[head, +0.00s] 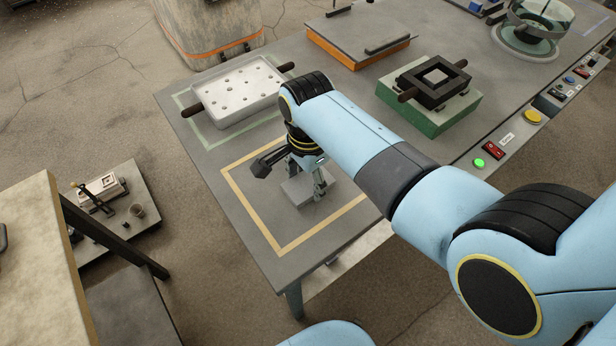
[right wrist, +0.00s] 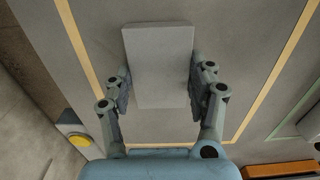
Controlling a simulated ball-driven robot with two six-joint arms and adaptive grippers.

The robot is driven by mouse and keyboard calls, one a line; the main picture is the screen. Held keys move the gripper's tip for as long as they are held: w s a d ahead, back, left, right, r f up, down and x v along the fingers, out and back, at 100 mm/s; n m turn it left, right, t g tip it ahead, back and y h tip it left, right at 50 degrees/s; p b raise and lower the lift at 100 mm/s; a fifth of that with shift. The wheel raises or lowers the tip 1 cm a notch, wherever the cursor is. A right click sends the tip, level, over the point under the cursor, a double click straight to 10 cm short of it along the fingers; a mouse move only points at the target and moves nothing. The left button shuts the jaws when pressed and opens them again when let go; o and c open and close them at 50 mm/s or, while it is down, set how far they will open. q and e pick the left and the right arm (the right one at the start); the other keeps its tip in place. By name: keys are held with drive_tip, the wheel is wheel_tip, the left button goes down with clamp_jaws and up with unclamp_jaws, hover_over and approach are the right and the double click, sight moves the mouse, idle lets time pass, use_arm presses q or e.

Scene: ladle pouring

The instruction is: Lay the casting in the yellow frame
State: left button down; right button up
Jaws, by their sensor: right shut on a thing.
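The casting is a plain grey block (head: 298,190), held by my right gripper (head: 305,182) within the outline of the yellow frame (head: 251,211) on the grey table. In the right wrist view the casting (right wrist: 160,60) sits between the two fingers of the right gripper (right wrist: 160,88), which are shut on its sides. The yellow frame (right wrist: 82,48) shows there as strips on both sides of the block. The block lies inside the strips in both views. I cannot tell whether its underside touches the table. My right arm hides part of the frame's right side. My left gripper is not in view.
A white perforated tray (head: 235,95) with handles stands behind the frame. A dark mould (head: 420,88) sits on a green block (head: 450,118) to the right. An orange-edged plate (head: 345,50) lies farther back. Buttons (head: 479,163) line the table's right edge. The framed area around the block is clear.

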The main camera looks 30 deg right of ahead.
sight(308, 183)
drive_tip(key=o, duration=1.4)
drive_tip(key=shift+f, duration=0.1)
wheel_tip(308, 183, up, 12)
drive_tip(key=shift+r+p, duration=0.15)
drive_tip(key=shift+p, duration=0.25)
